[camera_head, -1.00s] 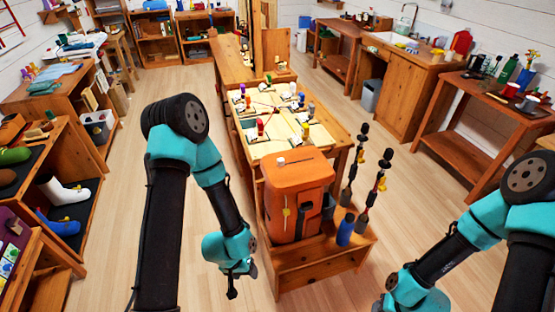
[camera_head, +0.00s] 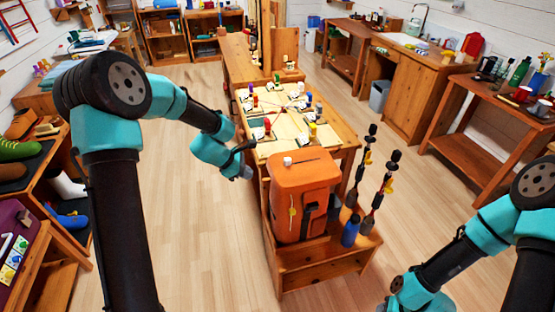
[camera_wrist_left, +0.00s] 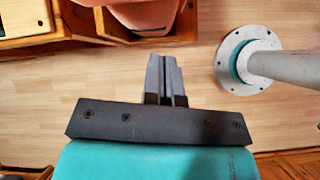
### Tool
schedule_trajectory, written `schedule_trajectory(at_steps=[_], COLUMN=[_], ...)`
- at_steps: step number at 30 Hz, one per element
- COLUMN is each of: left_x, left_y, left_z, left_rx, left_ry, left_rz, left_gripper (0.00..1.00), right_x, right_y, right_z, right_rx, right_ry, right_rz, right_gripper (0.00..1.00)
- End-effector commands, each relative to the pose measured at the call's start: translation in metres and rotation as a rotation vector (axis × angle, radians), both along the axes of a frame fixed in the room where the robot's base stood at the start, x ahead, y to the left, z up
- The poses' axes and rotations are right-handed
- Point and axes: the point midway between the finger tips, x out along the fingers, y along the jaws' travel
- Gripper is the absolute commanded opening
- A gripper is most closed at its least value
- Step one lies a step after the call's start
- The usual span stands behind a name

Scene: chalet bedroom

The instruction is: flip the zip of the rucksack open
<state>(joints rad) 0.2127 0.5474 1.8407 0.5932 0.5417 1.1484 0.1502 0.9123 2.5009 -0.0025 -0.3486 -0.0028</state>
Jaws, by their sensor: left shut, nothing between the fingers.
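The orange rucksack (camera_head: 297,188) stands upright on a wooden stand. A yellow zip pull (camera_head: 291,212) hangs on its left front, and a dark pocket or strap shows on its right side. My left gripper (camera_head: 251,146) is shut and empty. In the head view it appears just left of the rucksack's top, near the table edge, apart from the rucksack. In the left wrist view its fingers (camera_wrist_left: 165,78) are together over the floor, and part of the rucksack (camera_wrist_left: 145,14) shows at the top edge. My right arm is at lower right; its fingers are out of view.
A blue bottle (camera_head: 351,231) and two dark poles with yellow parts (camera_head: 378,198) stand right of the rucksack on the wooden stand (camera_head: 318,262). A table (camera_head: 330,140) with several small items lies behind it. The floor left of the stand is clear.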

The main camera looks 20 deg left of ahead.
Motion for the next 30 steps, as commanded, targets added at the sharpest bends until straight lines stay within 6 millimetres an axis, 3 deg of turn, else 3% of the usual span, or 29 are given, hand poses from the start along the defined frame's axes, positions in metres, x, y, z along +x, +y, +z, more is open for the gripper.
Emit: schedule_trajectory(at_steps=[1, 3, 6, 9, 22, 30], left_x=[0.010, 0.018, 0.026, 0.029, 0.030, 0.041], left_y=[0.005, 0.009, 0.012, 0.013, 0.011, -0.006], left_z=[0.021, 0.044, 0.067, 0.078, 0.077, 0.059], left_rx=[-0.048, -0.113, -0.179, -0.211, -0.215, -0.214], left_ry=[0.003, 0.019, 0.034, 0.045, 0.047, 0.047], left_rz=[0.056, 0.117, 0.172, 0.197, 0.199, 0.196], left_gripper=[0.00, 0.00, 0.00, 0.00, 0.00, 0.00], right_x=[0.000, 0.000, 0.000, 0.000, 0.000, 0.000], right_y=[0.000, 0.000, 0.000, 0.000, 0.000, 0.000], right_z=[0.000, 0.000, 0.000, 0.000, 0.000, 0.000], right_rx=[0.000, 0.000, 0.000, 0.000, 0.000, 0.000], right_ry=[0.000, 0.000, 0.000, 0.000, 0.000, 0.000], right_rz=[0.000, 0.000, 0.000, 0.000, 0.000, 0.000], right_gripper=[0.43, 0.43, 0.43, 0.43, 0.43, 0.43])
